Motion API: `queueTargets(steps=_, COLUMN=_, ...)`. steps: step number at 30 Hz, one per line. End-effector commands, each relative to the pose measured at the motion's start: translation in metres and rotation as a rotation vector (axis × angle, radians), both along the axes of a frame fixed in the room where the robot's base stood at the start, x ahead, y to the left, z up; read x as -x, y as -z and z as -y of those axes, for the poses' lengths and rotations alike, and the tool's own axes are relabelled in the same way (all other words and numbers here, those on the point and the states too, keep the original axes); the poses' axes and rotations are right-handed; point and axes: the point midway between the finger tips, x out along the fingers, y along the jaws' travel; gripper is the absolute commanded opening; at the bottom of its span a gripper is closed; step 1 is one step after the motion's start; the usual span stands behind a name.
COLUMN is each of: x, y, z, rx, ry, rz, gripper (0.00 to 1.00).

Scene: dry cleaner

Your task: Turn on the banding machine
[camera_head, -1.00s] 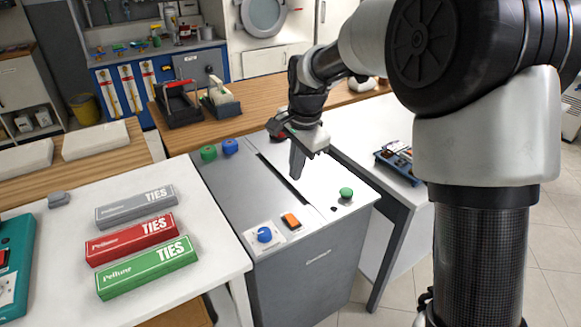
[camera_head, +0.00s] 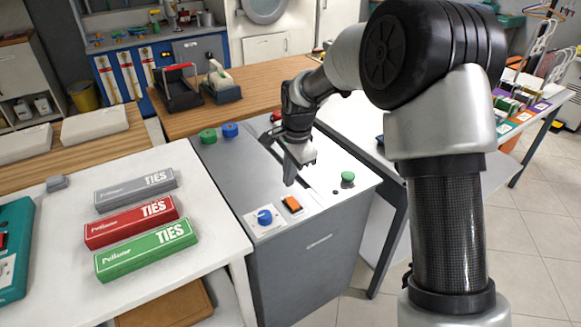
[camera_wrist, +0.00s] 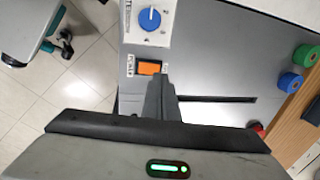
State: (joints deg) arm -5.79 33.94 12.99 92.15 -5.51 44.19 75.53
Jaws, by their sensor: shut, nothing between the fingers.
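The banding machine (camera_head: 308,258) is a grey cabinet with a pale top and a dark slot across it. Its orange power switch (camera_head: 292,204) sits near the front edge, beside a blue dial (camera_head: 264,217). In the wrist view the orange switch (camera_wrist: 149,68) has "POWER" printed by it, with the blue dial (camera_wrist: 150,19) above. My gripper (camera_head: 289,183) is shut and empty, pointing down over the top just behind the switch. In the wrist view my gripper's tips (camera_wrist: 157,82) overlap the switch's lower right edge; I cannot tell whether they touch.
A green button (camera_head: 347,177) is at the machine's right; blue (camera_head: 230,130) and green (camera_head: 208,136) knobs are at its back. Tie boxes (camera_head: 145,220) lie on the white table at left. A wooden counter (camera_head: 240,112) runs behind.

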Motion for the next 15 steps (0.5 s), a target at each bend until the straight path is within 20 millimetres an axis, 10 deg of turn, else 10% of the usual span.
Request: queueTargets(steps=15, x=-0.01, y=0.063, z=-0.007, rx=-0.001, ry=0.0, rz=0.001, gripper=0.0)
